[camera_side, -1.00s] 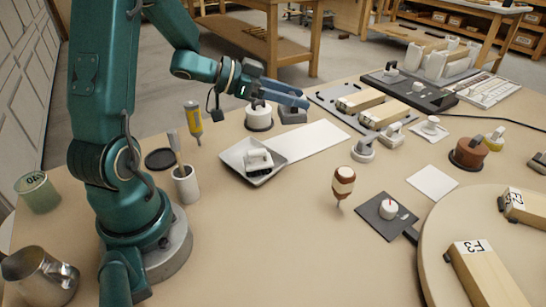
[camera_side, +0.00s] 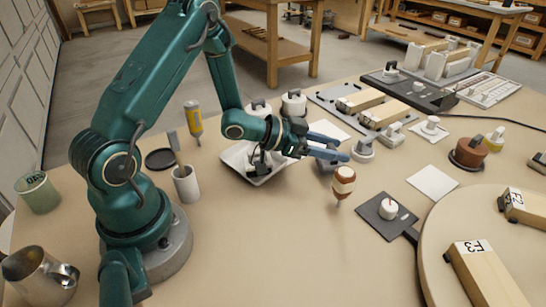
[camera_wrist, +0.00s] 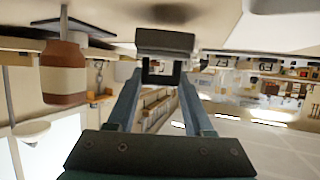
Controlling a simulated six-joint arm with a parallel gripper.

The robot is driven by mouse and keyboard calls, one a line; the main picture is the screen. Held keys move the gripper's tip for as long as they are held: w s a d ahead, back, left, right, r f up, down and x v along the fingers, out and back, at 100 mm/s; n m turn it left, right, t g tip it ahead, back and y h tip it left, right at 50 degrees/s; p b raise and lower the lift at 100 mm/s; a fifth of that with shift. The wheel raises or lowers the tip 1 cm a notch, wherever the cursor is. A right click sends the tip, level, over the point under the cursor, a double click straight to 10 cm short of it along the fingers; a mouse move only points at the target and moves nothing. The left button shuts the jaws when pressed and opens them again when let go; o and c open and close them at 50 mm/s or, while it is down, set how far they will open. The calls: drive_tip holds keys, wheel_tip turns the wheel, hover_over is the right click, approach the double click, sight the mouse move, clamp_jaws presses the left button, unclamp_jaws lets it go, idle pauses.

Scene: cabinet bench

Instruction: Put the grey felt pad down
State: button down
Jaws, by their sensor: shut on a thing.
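My gripper (camera_side: 336,150) is shut on the grey felt pad (camera_wrist: 165,41). In the wrist view the pad shows as a grey block at the far ends of my two fingers (camera_wrist: 160,75), with a dark part between them. In the side view my fingers point right, above the bench, just behind and left of the brown-and-cream handled tool (camera_side: 344,181).
The dark square plate with a white knob (camera_side: 380,222) and a white square (camera_side: 433,182) lie to the right. A white tray (camera_side: 262,180) is partly behind my arm. White knobbed pots (camera_side: 293,104) stand behind. The front middle bench (camera_side: 290,250) is clear.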

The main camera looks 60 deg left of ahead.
drive_tip(key=shift+f, duration=0.3)
drive_tip(key=shift+f, duration=0.35)
drive_tip(key=shift+f, duration=0.1)
drive_tip(key=shift+c, duration=1.4)
unclamp_jaws()
